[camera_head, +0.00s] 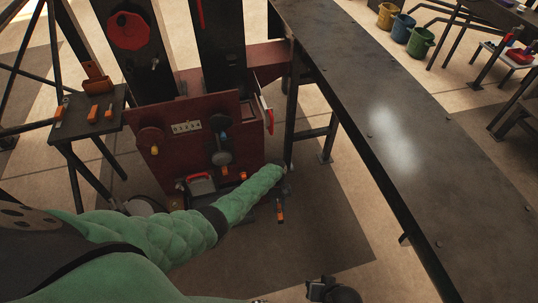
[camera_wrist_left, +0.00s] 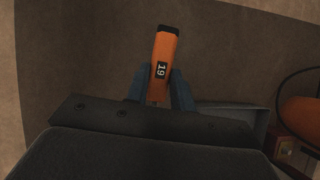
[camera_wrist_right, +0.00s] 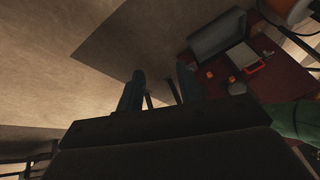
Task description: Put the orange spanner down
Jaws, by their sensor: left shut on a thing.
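The orange spanner (camera_wrist_left: 163,58) has a dark end and a label reading 19. In the left wrist view it stands between the blue fingers of my left gripper (camera_wrist_left: 161,85), which is shut on it. In the head view my left gripper (camera_head: 281,188) is just right of the red press base, with the spanner (camera_head: 280,212) hanging below it above the floor. The spanner's other end is hidden by the gripper. My right gripper (camera_wrist_right: 158,85) is open, its fingers apart with nothing held between them.
The red press (camera_head: 225,125) stands ahead with knobs and levers. A small dark side table (camera_head: 75,128) at the left holds orange-handled tools. A long dark bench (camera_head: 400,150) runs along the right. Coloured buckets (camera_head: 402,27) stand at the back right. Bare floor (camera_head: 325,215) lies between press and bench.

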